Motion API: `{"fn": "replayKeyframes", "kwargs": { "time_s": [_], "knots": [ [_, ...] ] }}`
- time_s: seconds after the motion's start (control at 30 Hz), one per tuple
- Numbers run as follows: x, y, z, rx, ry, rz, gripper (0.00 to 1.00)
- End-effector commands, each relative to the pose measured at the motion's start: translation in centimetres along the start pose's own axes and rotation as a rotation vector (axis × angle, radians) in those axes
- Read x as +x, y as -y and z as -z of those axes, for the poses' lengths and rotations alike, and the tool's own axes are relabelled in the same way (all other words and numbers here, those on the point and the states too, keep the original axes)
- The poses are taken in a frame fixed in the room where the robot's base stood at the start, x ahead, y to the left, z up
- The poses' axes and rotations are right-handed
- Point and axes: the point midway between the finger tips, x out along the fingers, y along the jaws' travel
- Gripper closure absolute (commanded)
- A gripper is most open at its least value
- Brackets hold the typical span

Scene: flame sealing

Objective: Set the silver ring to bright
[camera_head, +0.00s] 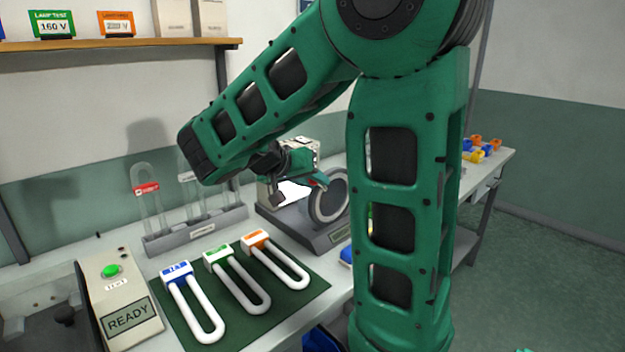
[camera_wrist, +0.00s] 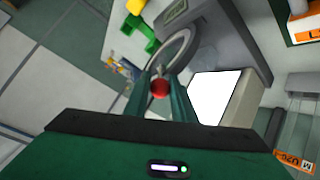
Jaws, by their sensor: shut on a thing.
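The silver ring (camera_head: 328,197) stands upright on a grey base beside a glaring white panel (camera_head: 292,192). In the wrist view the ring (camera_wrist: 183,45) lies just beyond my fingertips, its near part hidden by the fingers. My gripper (camera_head: 318,182) is at the ring's upper left edge. In the wrist view my gripper (camera_wrist: 160,90) is shut on a small red knob (camera_wrist: 160,88) at the ring's rim. Any brightness marking on the ring is too small to read.
A green mat (camera_head: 185,325) holds several white U-shaped tubes with blue, green and orange caps. A box marked READY (camera_head: 127,318) with a green button stands left of it. A grey rack (camera_head: 195,232) with clear tubes stands behind. Coloured blocks (camera_head: 480,150) lie at the far right.

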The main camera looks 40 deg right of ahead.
Motion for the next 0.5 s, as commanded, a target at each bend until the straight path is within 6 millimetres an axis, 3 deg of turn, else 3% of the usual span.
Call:
{"fn": "replayKeyframes", "kwargs": {
  "time_s": [0.2, 0.23, 0.3, 0.5],
  "knots": [
    [-0.05, 0.45, -0.48, -0.014, 0.009, 0.008, 1.00],
    [-0.05, 0.45, -0.48, -0.014, 0.009, 0.008, 0.74],
    [-0.03, 0.44, -0.44, -0.013, 0.009, 0.008, 0.59],
    [0.13, 0.14, -0.23, -0.007, 0.007, 0.004, 0.59]
  ]
}}
